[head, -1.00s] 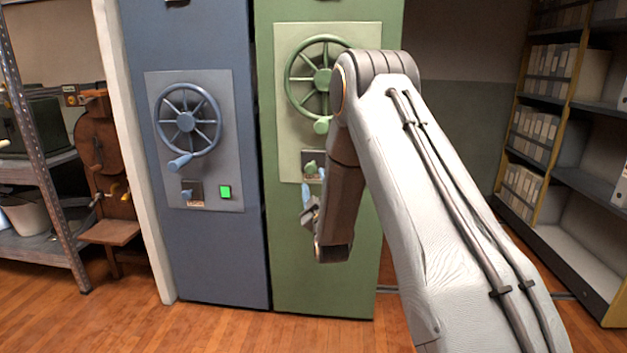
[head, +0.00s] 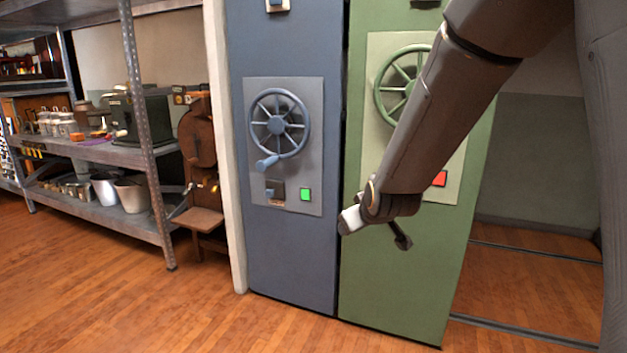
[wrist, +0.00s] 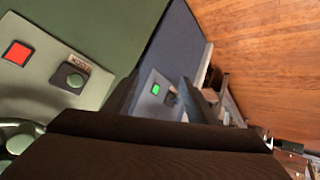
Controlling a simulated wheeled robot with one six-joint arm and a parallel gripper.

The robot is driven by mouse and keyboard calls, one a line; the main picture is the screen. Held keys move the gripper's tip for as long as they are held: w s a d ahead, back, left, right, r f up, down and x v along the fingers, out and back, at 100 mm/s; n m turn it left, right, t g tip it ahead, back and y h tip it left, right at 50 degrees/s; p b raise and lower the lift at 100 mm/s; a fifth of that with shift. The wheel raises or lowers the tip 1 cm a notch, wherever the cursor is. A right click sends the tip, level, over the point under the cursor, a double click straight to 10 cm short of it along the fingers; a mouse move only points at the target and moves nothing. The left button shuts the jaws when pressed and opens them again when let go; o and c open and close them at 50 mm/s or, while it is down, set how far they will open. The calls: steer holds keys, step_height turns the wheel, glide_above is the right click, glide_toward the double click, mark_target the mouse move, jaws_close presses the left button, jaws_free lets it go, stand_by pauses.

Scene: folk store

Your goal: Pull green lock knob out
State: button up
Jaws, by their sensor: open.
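The green lock knob (wrist: 75,80) is a small round knob on a dark square plate with a label, on the pale panel of the green cabinet (head: 400,300). It shows at the upper left in the wrist view; my arm hides it in the head view. A red light (head: 440,178) sits beside it, also in the wrist view (wrist: 17,53). My gripper (head: 375,232) is in front of the green cabinet, below the panel's level in the head view. It is open and empty, apart from the knob. In the wrist view its fingers point toward the blue cabinet.
The blue cabinet (head: 290,255) stands to the left, with a handwheel (head: 279,124), its own lock knob (head: 275,190) and a green light (head: 305,194). A green handwheel (head: 388,90) is partly behind my arm. Metal shelving (head: 100,150) stands at left. The floor in front is clear.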

steer(key=s+a+m+g, duration=0.15)
steer(key=s+g, duration=0.85)
steer(key=s, duration=2.6)
steer(key=d+r+m+h+p, duration=0.1)
steer(key=d+r+m+p, duration=0.3)
steer(key=d+r+p, duration=0.5)
step_height(320, 180, up, 3)
steer(key=p, duration=1)
steer(key=shift+d+f, duration=0.2)
steer(key=shift+d, duration=0.15)
